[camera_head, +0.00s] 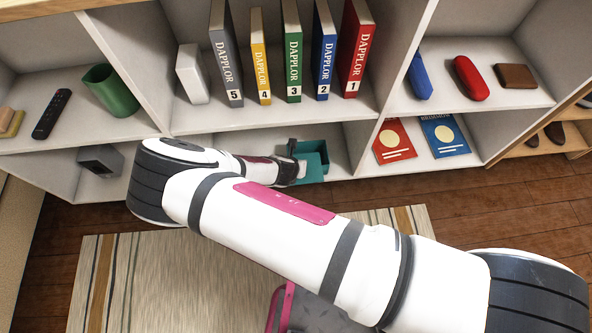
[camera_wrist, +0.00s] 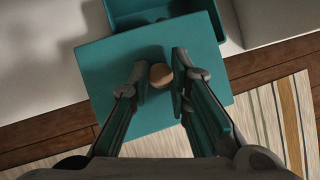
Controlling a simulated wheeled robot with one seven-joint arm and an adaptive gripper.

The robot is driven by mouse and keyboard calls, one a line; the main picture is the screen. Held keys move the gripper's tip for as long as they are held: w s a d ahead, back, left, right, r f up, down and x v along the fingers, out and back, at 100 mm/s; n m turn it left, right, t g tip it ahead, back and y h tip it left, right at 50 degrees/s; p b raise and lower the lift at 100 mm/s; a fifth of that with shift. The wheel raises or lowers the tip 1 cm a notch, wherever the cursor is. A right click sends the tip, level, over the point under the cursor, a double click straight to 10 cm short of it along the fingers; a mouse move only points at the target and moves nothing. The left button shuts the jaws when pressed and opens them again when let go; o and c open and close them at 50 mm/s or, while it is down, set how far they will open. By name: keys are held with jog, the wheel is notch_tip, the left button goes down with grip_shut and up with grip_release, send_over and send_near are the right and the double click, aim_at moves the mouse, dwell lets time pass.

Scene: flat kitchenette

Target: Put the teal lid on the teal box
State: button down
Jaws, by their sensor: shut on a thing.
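The teal box (camera_head: 322,152) stands open on the lower middle shelf of the bookcase. The teal lid (camera_wrist: 105,70) is a flat square plate with a round wooden knob (camera_wrist: 160,75). My gripper (camera_wrist: 163,80) is shut on this knob, one finger on each side. In the wrist view the lid lies nearer to me than the box (camera_wrist: 215,8) and overlaps its near edge. The box's open inside shows beyond the lid's far edge. The height between lid and box cannot be told. In the head view my gripper (camera_head: 294,163) is at the box's left front.
A shelf board with numbered books (camera_head: 293,60) is above the box. An upright divider (camera_head: 362,140) stands to its right, with red and blue booklets (camera_head: 395,140) beyond. A grey block (camera_head: 100,160) is in the left compartment. A striped rug (camera_head: 130,280) lies in front.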

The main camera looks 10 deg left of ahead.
jog(key=shift+w+d+f+b, duration=0.1)
jog(key=shift+w+d+b, duration=0.2)
jog(key=shift+w, duration=1.1)
jog(key=shift+w+d+f+b, duration=0.1)
jog(key=shift+w+d+b, duration=0.2)
jog(key=shift+w, duration=1.05)
jog(key=shift+w+d+f+b, duration=0.1)
jog(key=shift+w+d+b, duration=0.2)
jog(key=shift+w, duration=1.1)
jog(key=shift+f+b, duration=0.35)
jog(key=shift+f, duration=0.1)
jog(key=shift+f+b, duration=0.3)
jog(key=c, duration=1.4)
grip_release()
jog(key=shift+a, duration=0.1)
